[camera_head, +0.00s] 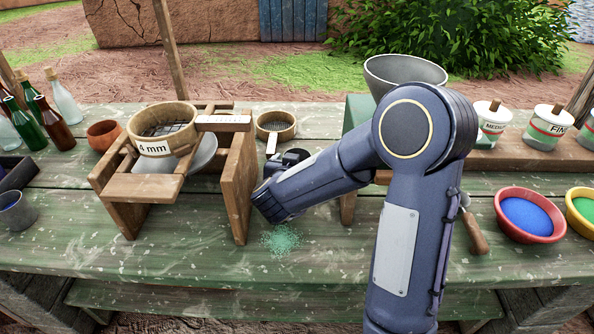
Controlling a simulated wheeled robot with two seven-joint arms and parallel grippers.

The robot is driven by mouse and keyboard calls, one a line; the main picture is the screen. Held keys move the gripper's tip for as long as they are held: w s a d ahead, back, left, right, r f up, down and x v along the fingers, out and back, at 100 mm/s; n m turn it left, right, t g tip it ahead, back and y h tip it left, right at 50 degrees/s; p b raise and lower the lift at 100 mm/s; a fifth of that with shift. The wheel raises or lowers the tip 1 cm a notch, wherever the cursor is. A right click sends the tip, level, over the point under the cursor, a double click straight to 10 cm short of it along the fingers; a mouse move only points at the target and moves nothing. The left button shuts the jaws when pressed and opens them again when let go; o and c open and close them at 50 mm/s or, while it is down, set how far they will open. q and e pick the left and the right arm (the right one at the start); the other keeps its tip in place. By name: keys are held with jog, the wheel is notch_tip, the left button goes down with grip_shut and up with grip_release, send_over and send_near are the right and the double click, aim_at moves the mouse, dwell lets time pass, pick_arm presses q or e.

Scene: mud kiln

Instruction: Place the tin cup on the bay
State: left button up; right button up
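A small grey cup (16,210), which looks like the tin cup, stands at the left edge of the table. No part is clearly marked as the bay; a wooden sieve stand (238,185) with open space beneath stands to the right of the cup. My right arm reaches in from the lower right. Its gripper (290,158) is a dark shape beside the stand, mostly hidden by the wrist, so its fingers cannot be read. My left gripper is out of view.
A sieve marked 4 mm (163,128) rests on the stand above a pale bowl (196,155). Green powder (281,240) lies on the table. Bottles (63,98) stand at the left back, and a red bowl of blue powder (527,217) at right. The left front table is clear.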

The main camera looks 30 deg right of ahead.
jog(key=shift+w+d, duration=0.1)
jog(key=c, duration=1.1)
